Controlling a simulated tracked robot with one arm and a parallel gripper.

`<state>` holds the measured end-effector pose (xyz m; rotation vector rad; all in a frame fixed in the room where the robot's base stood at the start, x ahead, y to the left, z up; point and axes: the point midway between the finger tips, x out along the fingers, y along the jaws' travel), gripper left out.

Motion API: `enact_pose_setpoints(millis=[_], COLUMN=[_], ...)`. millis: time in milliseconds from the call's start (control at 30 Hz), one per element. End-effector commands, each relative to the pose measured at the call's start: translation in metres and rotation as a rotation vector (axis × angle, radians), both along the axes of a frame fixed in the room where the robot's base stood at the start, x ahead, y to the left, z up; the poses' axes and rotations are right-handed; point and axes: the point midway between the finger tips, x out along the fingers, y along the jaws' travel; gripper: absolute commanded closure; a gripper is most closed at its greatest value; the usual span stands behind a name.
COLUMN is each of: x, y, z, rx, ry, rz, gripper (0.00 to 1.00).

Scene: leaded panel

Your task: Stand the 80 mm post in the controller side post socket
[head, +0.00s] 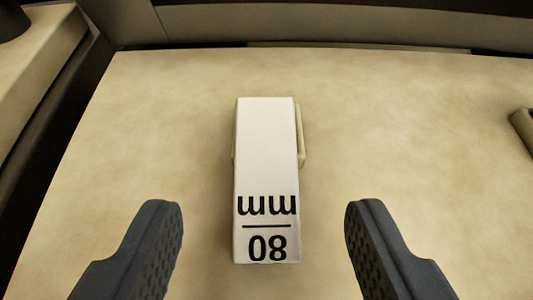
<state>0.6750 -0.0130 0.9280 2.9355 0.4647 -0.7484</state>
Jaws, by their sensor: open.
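The 80 mm post (267,150) is a white block in the middle of the head view, with "80 mm" printed upside down on its near part. It is in or in front of a beige piece (301,137) that shows along its sides; I cannot tell which, or whether the post stands or lies. My gripper (264,215) is open, with one dark finger on each side of the post's near end and a clear gap on both sides. The controller side post socket cannot be made out for certain.
A beige, mottled surface (410,130) spreads around the post and is mostly bare. A beige raised edge (60,70) with a dark object (10,18) is at the upper left. A small beige part (523,128) is at the right edge. A dark wall or ledge crosses the back.

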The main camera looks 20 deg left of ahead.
Motion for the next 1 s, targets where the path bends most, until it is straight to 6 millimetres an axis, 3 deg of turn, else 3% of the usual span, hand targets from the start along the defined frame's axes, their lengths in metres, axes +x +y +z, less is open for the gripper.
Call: enact_pose_setpoints(millis=[400,667,833,867,1000], x=[0.037,0.039,0.039,0.039,0.039], y=[0.011,0.011,0.011,0.011,0.011], z=[-0.025,-0.025,-0.025,-0.025,-0.025], rx=[-0.002,0.000,0.000,0.000,0.000], ry=[0.001,0.001,0.001,0.001,0.001], rz=[0.002,0.000,0.000,0.000,0.000], gripper=[0.47,0.47,0.94,0.99,1.00])
